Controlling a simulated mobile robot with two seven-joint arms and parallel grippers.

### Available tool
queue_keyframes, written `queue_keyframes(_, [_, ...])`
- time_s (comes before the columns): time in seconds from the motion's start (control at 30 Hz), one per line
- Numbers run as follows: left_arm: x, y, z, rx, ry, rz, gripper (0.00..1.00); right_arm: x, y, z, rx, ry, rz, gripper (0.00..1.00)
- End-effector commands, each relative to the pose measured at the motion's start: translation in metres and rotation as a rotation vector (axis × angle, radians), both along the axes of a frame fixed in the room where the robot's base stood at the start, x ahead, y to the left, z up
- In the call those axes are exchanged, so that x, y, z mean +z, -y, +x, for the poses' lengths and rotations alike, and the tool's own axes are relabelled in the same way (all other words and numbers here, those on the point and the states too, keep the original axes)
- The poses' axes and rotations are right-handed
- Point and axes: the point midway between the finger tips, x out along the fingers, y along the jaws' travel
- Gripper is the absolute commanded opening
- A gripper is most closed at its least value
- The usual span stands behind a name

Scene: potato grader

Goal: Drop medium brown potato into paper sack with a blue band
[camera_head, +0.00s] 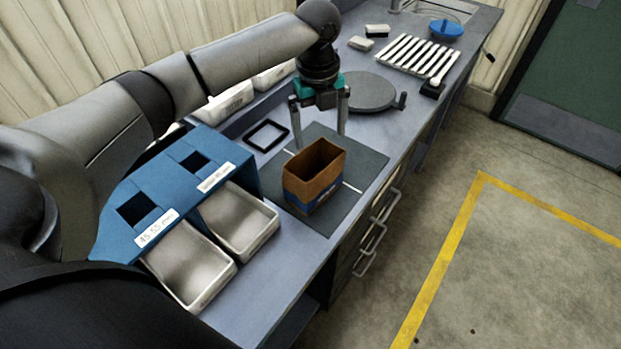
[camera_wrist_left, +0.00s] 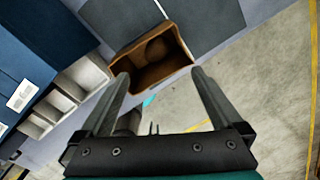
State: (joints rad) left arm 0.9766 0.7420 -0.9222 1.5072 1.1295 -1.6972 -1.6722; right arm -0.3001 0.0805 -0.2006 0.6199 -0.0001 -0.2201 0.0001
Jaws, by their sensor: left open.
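The paper sack (camera_head: 311,189) is brown with a blue band and stands open and upright on a dark mat (camera_head: 348,155). In the left wrist view the sack (camera_wrist_left: 124,64) shows its open top, with a rounded brown potato (camera_wrist_left: 157,48) inside. I cannot judge the potato's size for sure. My left gripper (camera_head: 320,143) is open and empty above and just behind the sack. In the wrist view its fingers (camera_wrist_left: 160,75) are spread wide, with nothing between them. My right gripper is not in view.
A blue grader (camera_head: 176,187) with two openings stands at left, with two empty metal trays (camera_head: 190,268) in front. A round grey disc (camera_head: 371,92), a white slatted rack (camera_head: 417,56) and a blue bowl (camera_head: 446,28) lie farther back. A black frame (camera_head: 266,136) lies beside the mat.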

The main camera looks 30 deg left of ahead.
Motion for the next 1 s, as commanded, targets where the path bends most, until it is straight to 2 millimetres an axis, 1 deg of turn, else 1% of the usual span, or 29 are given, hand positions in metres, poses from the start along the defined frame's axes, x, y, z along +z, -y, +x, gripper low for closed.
queue_keyframes(0.03, [0.016, -0.001, 0.001, 0.0, 0.007, -0.001, 1.0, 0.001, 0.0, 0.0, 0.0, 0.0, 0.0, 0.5])
queue_keyframes(0.2, [0.057, -0.002, -0.001, 0.001, 0.006, -0.001, 1.0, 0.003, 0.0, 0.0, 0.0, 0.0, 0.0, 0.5])
queue_keyframes(0.3, [0.077, -0.003, -0.002, 0.0, 0.005, 0.001, 1.0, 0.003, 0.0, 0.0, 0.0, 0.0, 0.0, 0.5])
queue_keyframes(0.4, [0.092, -0.003, -0.003, 0.001, 0.004, 0.0, 1.0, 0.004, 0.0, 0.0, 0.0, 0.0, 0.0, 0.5])
queue_keyframes(0.5, [0.102, -0.003, -0.003, 0.001, 0.002, 0.001, 1.0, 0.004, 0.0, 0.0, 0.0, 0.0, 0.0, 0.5])
queue_keyframes(0.6, [0.107, -0.003, -0.004, 0.001, 0.001, 0.0, 1.0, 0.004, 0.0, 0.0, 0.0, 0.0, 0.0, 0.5])
queue_keyframes(1.0, [0.108, -0.003, -0.004, 0.001, 0.0, 0.0, 1.0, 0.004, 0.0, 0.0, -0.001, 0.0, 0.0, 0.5])
